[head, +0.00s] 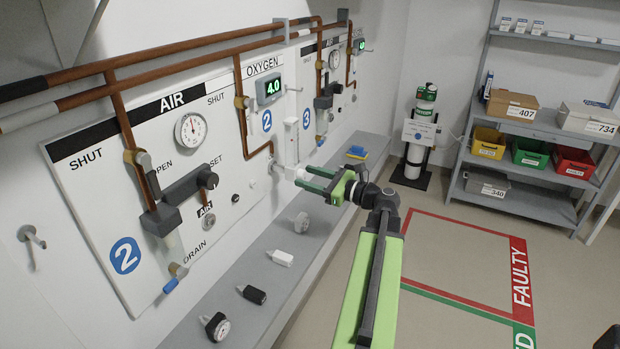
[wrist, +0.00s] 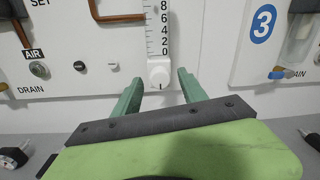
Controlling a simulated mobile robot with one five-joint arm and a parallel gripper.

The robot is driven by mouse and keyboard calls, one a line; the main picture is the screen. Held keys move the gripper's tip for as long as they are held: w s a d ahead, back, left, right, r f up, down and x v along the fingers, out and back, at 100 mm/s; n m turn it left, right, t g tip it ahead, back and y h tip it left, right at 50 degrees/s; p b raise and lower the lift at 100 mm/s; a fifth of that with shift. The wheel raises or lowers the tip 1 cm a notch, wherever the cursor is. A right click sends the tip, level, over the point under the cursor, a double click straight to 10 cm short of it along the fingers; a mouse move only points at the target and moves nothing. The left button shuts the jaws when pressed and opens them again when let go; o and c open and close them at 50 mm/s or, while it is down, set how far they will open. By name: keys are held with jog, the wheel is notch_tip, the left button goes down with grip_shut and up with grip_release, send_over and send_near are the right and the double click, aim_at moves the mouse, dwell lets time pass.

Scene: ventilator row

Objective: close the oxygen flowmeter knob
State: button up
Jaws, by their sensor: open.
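The oxygen flowmeter is a white upright tube with a number scale (wrist: 157,25); in the head view it stands on the wall panel (head: 291,140). Its white knob (wrist: 159,72) is at the lower end, with a dark mark on its face. In the head view the knob (head: 291,172) is partly hidden by my gripper. My gripper (head: 305,180) is open, its green fingers pointing at the wall. In the wrist view the gripper (wrist: 160,77) has one finger on each side of the knob, with visible gaps. I cannot tell whether the tips reach past it.
Copper pipes (head: 180,50) run above. A grey ledge (head: 265,262) below holds a gauge (head: 217,326), a black fitting (head: 252,294) and white parts. A cylinder (head: 418,140) and shelves stand at the back right.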

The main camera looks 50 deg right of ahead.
jog(key=shift+c, duration=0.4)
grip_shut()
